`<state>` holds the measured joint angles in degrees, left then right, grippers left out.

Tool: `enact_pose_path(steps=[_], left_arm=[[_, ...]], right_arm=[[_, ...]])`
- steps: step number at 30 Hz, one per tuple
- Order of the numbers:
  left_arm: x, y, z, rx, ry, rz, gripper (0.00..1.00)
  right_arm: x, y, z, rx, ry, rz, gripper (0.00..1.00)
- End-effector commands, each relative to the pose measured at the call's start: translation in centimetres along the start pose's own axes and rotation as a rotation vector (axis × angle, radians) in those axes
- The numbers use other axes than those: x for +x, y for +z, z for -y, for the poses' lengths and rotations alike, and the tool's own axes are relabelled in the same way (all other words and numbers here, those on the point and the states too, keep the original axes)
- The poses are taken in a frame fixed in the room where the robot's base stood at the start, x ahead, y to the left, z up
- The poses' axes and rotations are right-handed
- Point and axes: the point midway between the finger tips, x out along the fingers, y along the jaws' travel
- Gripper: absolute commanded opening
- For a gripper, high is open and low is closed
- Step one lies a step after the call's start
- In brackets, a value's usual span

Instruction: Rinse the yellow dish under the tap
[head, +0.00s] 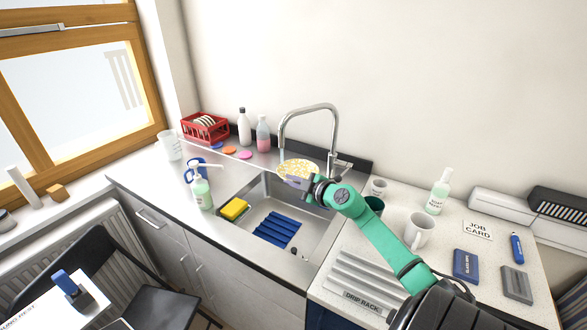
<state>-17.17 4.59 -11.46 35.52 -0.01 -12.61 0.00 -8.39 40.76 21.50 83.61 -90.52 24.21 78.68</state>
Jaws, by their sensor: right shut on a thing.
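The yellow dish (297,167), yellow with a white pattern, is in my right gripper (304,182). The gripper is shut on its near edge and holds it over the back part of the sink (322,222). The chrome tap (309,108) arches above, its spout end close to the dish in the picture. The gripper hides part of the dish's near side. My left gripper is not in view.
A yellow sponge (234,209) and a blue ribbed mat (277,229) lie in the sink. A soap pump bottle (200,188) stands at its left edge. A white mug (418,230) and the drip rack (366,281) are right of the sink, near my right arm.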

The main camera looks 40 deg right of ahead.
Motion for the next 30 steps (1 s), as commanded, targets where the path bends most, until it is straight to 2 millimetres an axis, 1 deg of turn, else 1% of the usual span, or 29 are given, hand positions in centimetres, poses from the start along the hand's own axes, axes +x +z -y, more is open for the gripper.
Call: enact_pose_path(steps=[1,3,11,18,21,30], left_arm=[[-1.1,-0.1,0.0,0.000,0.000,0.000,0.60],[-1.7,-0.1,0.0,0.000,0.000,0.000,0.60],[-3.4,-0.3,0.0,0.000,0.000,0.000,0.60],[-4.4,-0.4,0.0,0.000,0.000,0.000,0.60],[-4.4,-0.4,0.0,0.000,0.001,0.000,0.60],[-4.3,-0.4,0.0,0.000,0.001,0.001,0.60]], right_arm=[[-0.6,-0.5,-0.1,0.001,-0.001,0.000,0.00],[-1.3,-0.6,0.1,0.001,0.001,0.002,0.00],[-3.4,-1.2,1.5,0.002,0.001,0.002,0.00],[-5.2,-1.6,2.7,0.002,0.002,0.001,0.00],[-5.5,-1.6,2.9,-0.001,0.003,0.001,0.00],[-5.4,-1.6,2.9,-0.001,0.003,0.000,0.00]])
